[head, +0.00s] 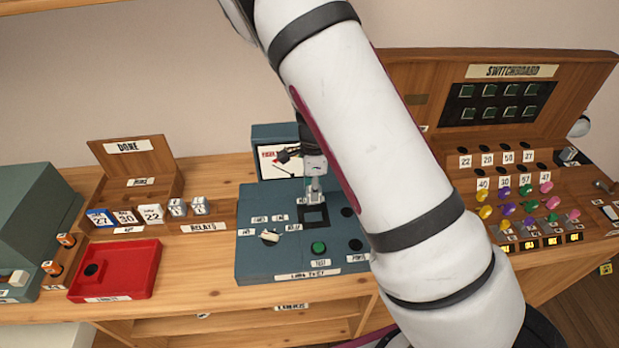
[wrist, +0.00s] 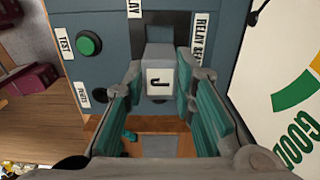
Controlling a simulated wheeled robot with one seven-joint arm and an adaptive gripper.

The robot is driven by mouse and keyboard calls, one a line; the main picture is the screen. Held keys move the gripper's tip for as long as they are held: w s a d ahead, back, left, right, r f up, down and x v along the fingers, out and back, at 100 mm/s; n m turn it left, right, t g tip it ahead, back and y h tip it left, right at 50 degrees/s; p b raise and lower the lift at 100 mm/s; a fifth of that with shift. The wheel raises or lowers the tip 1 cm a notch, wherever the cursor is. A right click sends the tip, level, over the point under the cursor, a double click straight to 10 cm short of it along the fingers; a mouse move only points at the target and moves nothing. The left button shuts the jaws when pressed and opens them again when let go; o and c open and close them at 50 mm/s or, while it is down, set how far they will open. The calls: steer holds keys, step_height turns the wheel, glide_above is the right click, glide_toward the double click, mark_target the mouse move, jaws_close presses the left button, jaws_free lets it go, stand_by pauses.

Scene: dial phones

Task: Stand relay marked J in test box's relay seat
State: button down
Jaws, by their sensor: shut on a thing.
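The relay marked J (wrist: 158,82) is a grey block with a white face lettered J. It sits between the fingers of my gripper (wrist: 158,95), which is shut on it, in the wrist view. In the head view my gripper (head: 315,190) points down just at the back edge of the relay seat (head: 314,222), a dark square frame on the blue-grey test box (head: 262,262). Whether the relay touches the seat or hangs above it I cannot tell. The relay's lower end is hidden in the wrist view.
The test box has a green button (head: 319,247), a pale switch (head: 270,236) and a gauge screen (head: 280,162) close behind the gripper. A relays rack (head: 203,227) and red tray (head: 130,283) lie left. The switchboard (head: 510,110) stands right; my arm hides part of the box.

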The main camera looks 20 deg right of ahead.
steer(key=shift+f+b, duration=0.85)
steer(key=shift+f, duration=2)
steer(key=shift+f, duration=0.75)
steer(key=c, duration=1.2)
jaws_free()
steer(key=shift+c, duration=0.2)
steer(key=shift+o, duration=0.6)
steer(key=shift+o, duration=0.6)
steer(key=shift+r, duration=0.15)
steer(key=shift+r+p, duration=0.95)
steer(key=shift+r, duration=2.7)
